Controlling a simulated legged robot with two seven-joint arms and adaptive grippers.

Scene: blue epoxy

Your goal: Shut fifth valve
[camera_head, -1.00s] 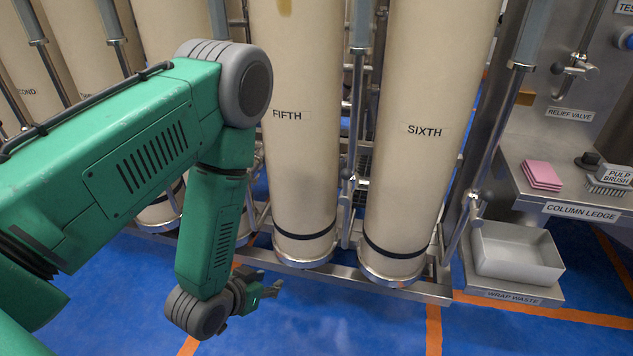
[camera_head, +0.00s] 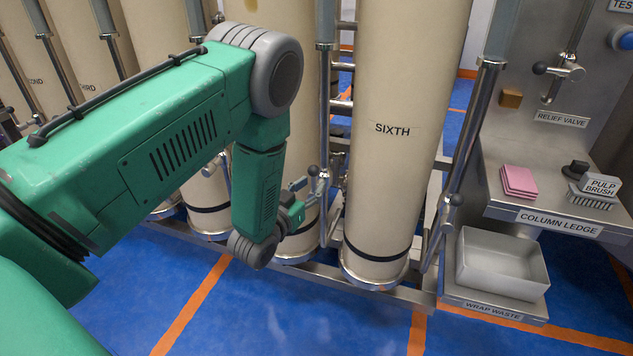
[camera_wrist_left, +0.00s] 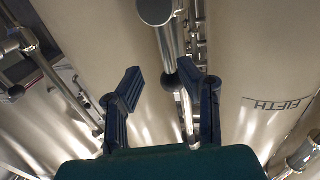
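The fifth column (camera_head: 308,100) is a tall cream cylinder, mostly hidden behind my left arm in the head view. Its FIFTH label shows in the left wrist view (camera_wrist_left: 278,104). The fifth valve (camera_head: 323,182) sits on the vertical metal pipe between the fifth and sixth columns, with a small dark ball knob. My left gripper (camera_head: 297,196) is just left of this valve, low down. In the left wrist view its two blue fingers (camera_wrist_left: 168,92) are spread, with a metal pipe and dark knob (camera_wrist_left: 188,70) showing beyond and between them. Contact cannot be told. My right gripper is out of view.
The sixth column (camera_head: 393,128) stands to the right, with its own pipe and valve (camera_head: 452,200). Blue floor is open in front.

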